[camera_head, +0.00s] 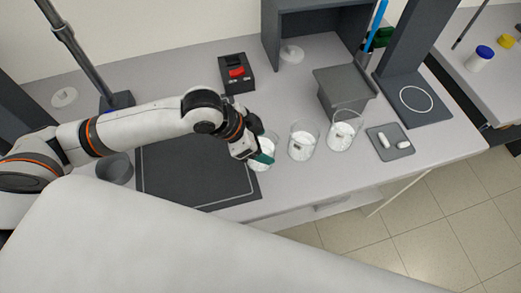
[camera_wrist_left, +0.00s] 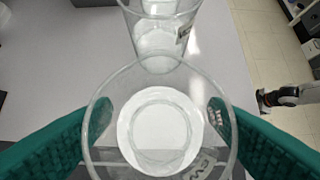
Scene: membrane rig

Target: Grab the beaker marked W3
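My left gripper (camera_head: 262,154) has its green fingers on either side of a clear glass beaker (camera_head: 260,166) with white contents, the leftmost of three in the head view. In the left wrist view this beaker (camera_wrist_left: 160,120) fills the space between the fingers, which appear to press on its wall below the rim. Dark lettering on its near side looks like W3 seen reversed through the glass. The beaker looks upright; whether its base touches the bench is unclear. Part of what looks like my right arm shows at the right edge of the left wrist view; its finger state is unclear.
A second beaker (camera_head: 302,142) stands close to the right, also seen in the left wrist view (camera_wrist_left: 160,35), then a third beaker (camera_head: 341,133). A grey tray (camera_head: 377,148) holds small white pieces. A dark framed mat (camera_head: 185,180) lies left, near the bench's front edge.

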